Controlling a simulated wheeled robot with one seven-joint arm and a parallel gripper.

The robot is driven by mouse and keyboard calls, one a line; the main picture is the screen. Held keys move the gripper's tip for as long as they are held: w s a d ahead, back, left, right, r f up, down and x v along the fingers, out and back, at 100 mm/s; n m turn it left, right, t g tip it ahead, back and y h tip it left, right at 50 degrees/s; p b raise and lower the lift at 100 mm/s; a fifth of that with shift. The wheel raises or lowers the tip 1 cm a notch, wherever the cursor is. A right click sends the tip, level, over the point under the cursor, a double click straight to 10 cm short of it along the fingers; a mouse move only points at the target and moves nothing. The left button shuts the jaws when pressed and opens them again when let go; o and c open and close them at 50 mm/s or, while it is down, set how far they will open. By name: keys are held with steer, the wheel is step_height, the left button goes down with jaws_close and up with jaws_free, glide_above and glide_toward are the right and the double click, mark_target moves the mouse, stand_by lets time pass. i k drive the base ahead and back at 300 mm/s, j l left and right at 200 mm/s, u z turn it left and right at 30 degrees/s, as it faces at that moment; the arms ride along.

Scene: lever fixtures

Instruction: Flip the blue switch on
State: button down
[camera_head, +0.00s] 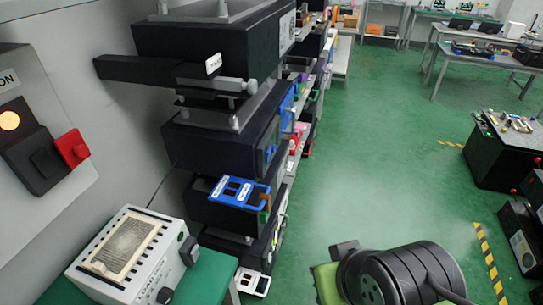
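A blue-framed plate (238,191) with dark openings and small pale labels juts from the front of the dark stacked units, near the middle left. It is the clearest blue fixture that could be the switch, but its on or off position is too small to tell. No gripper fingers show in the head view. A dark ribbed cylinder at the bottom right looks like part of my arm, well apart from the blue plate.
A wall panel at the left has a lit orange lamp (9,120) and a red lever (72,148) on a dark block. A white instrument box (134,256) stands on a green surface at the lower left. Green floor (390,150) is open to the right; benches stand farther back.

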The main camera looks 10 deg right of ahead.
mark_target(267, 157)
steer(key=i+l+u, duration=0.15)
steer(key=u, duration=0.3)
steer(key=i+l+u, duration=0.2)
steer(key=u, duration=0.25)
steer(key=i+l+u, duration=0.2)
steer(key=u, duration=0.25)
steer(key=l, duration=0.1)
